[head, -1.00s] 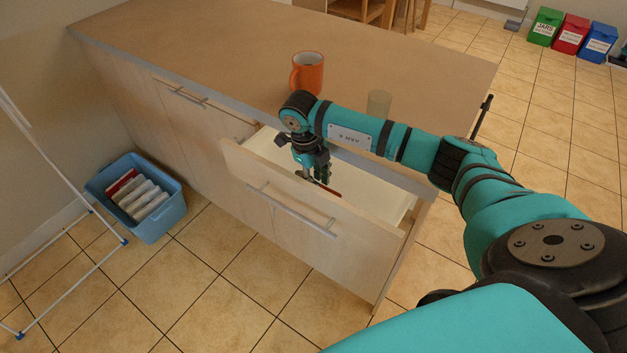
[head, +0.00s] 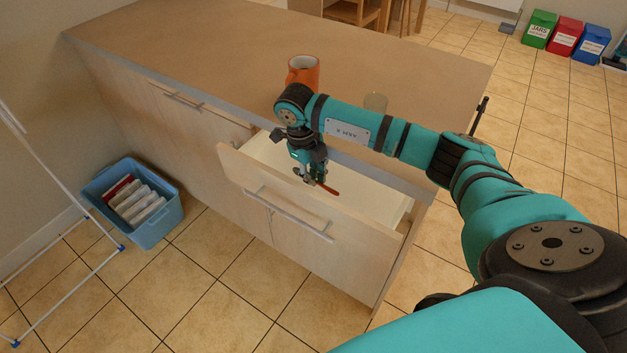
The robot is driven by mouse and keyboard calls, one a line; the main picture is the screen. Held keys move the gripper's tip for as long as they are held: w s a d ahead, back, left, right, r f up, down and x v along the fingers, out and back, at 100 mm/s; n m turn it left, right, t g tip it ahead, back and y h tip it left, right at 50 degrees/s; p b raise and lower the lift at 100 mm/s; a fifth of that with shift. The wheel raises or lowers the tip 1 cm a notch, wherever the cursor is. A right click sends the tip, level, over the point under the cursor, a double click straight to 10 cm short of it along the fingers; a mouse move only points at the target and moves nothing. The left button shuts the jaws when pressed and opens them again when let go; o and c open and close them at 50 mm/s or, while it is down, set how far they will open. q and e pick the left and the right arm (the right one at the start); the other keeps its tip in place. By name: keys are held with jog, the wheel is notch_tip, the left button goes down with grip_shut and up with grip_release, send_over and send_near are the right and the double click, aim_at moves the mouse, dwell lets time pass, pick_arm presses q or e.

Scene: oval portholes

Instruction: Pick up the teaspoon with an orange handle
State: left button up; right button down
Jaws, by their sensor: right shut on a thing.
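My right gripper (head: 308,177) points down over the open drawer (head: 370,193) of the counter. It is shut on the teaspoon. The teaspoon's orange handle (head: 328,188) sticks out to the right of the fingertips, just behind the drawer's front panel. The rest of the teaspoon is hidden by the fingers or too small to make out. My left gripper is not in view.
An orange mug (head: 303,71) and a clear glass (head: 375,103) stand on the countertop (head: 200,50) behind my right arm. A blue bin (head: 157,228) with several packets stands on the floor at left beside a white rack (head: 60,190). The drawer front (head: 285,212) sticks out.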

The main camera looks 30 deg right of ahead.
notch_tip(320, 180, up, 14)
jog(key=s+a+r+n+t+y+p, duration=0.1)
jog(key=s+a+n, duration=0.4)
jog(key=n, duration=1.1)
jog(key=s+a+r+n+t+y+p, duration=0.1)
jog(key=s+a+n, duration=0.5)
jog(key=n, duration=1.1)
jog(key=shift+a+r+y+p, duration=0.65)
jog(key=shift+a+r, duration=0.25)
jog(key=shift+a, duration=0.3)
jog(key=shift+w, duration=0.15)
